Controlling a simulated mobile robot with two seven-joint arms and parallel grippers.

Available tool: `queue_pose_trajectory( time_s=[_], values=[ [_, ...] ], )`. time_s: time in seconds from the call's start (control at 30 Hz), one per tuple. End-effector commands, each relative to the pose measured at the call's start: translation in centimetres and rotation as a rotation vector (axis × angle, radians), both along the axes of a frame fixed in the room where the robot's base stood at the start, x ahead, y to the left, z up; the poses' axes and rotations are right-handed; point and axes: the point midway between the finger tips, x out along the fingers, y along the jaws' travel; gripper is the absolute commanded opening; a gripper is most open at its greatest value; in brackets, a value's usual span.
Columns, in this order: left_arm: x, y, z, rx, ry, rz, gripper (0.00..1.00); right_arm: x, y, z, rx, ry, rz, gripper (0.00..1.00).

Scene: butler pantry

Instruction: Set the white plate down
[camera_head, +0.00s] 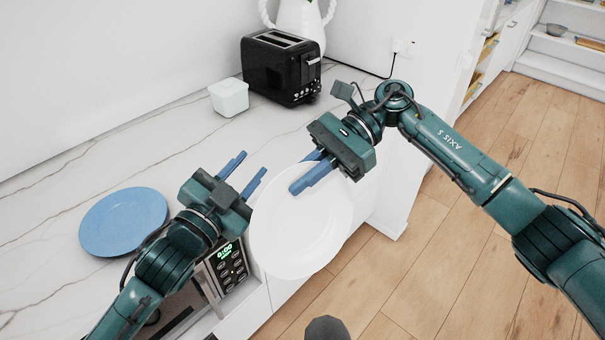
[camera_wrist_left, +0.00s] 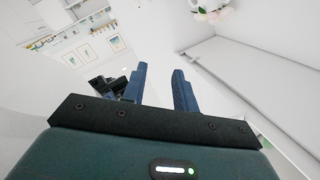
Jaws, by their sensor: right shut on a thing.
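The white plate (camera_head: 301,235) hangs in the air in front of the counter's edge. My right gripper (camera_head: 306,178) is shut on its upper rim, with a blue finger across the plate's face. My left gripper (camera_head: 251,168) is open and empty, just left of the plate and above the counter's front part. In the left wrist view, the fingers of my left gripper (camera_wrist_left: 160,85) stand apart with nothing between them.
A blue plate (camera_head: 124,221) lies on the marble counter (camera_head: 120,160) at left. A black toaster (camera_head: 281,68) and a small white container (camera_head: 229,97) stand farther back. A microwave (camera_head: 232,268) is below the counter's front. The counter between blue plate and container is clear.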

Motion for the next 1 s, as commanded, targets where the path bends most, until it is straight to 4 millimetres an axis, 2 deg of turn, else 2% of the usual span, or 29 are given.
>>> queue_pose_trajectory(
  time_s=[0.03, 0.17, 0.27, 0.4, 0.5, 0.6, 0.7, 0.83, 1.0],
  values=[
    [-0.4, 0.3, -2.5, -0.026, 0.069, 0.017, 0.29, 0.0, 0.0, 0.1, 0.002, 0.0, 0.0, 0.0],
    [-2.1, 1.1, -9.1, -0.096, 0.251, 0.067, 0.29, 0.0, 0.0, 0.1, 0.002, 0.0, 0.0, 0.0],
    [-4.3, 1.6, -14.2, -0.149, 0.391, 0.111, 0.29, 0.0, 0.0, 0.1, 0.002, 0.0, 0.0, 0.0],
    [-8.2, 2.3, -20.5, -0.217, 0.573, 0.176, 0.29, 0.0, 0.0, 0.1, 0.002, 0.0, 0.0, 0.0],
    [-11.1, 2.6, -24.1, -0.256, 0.683, 0.22, 0.29, 0.0, 0.0, 0.1, 0.002, 0.0, 0.0, 0.0],
    [-13.7, 2.8, -26.8, -0.286, 0.768, 0.255, 0.29, 0.0, 0.0, 0.1, 0.003, 0.0, 0.0, 0.0],
    [-15.5, 2.9, -28.5, -0.306, 0.825, 0.282, 0.29, 0.0, 0.0, 0.1, 0.003, 0.0, 0.0, 0.0],
    [-16.8, 3.0, -29.6, -0.319, 0.863, 0.299, 0.29, 0.0, 0.0, 0.1, 0.002, 0.0, 0.0, 0.0],
    [-17.1, 3.0, -29.8, -0.323, 0.871, 0.302, 0.29, -0.1, 0.0, 0.0, 0.002, 0.001, -0.005, 0.0]
  ],
)
